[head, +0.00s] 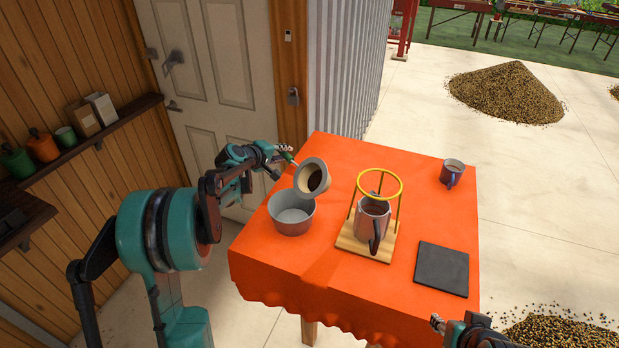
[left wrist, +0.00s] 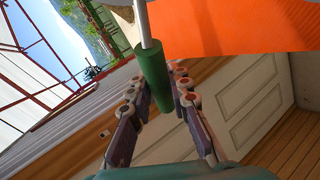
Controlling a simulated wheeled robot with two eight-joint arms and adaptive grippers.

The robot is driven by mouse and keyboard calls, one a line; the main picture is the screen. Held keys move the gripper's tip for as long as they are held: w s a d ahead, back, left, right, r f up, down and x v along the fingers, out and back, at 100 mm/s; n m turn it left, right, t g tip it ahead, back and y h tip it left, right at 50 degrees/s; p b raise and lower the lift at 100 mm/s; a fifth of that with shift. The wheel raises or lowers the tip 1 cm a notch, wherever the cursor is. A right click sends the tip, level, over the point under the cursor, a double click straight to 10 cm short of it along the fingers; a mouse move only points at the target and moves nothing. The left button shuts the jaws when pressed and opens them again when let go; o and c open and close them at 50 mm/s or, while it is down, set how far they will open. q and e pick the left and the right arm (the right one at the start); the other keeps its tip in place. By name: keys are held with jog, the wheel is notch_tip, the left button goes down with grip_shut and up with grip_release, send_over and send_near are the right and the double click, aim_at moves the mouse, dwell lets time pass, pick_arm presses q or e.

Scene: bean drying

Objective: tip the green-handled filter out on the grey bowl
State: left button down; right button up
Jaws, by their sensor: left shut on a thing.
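The green-handled filter (head: 312,177) is a beige cup with dark contents, held tilted above the back right of the grey bowl (head: 291,216), its open side facing right and toward me. My left gripper (head: 284,152) is shut on its green handle, which also shows between the fingers in the left wrist view (left wrist: 152,75). The grey bowl stands upright on the orange table; the part of its inside that shows looks empty. My right gripper (head: 438,322) shows only partly at the bottom edge, and its jaw state is unclear.
A wooden stand (head: 367,243) with a yellow ring (head: 380,173) holds a metal pot (head: 372,222) right of the bowl. A dark square plate (head: 442,268) and a filled mug (head: 452,173) are farther right. The orange cloth (head: 330,275) is clear at the front.

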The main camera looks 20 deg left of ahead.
pick_arm(q)
jog(key=b, duration=0.1)
jog(key=t+b, duration=0.1)
jog(key=shift+s+a+f+h+b, duration=0.2)
jog(key=shift+s+a+h+b, duration=0.05)
jog(key=shift+s+h+b, duration=0.15)
jog(key=shift+s+a+r+n+t+b, duration=0.1)
jog(key=shift+r+n+t+b, duration=0.2)
jog(key=shift+t+b, duration=0.15)
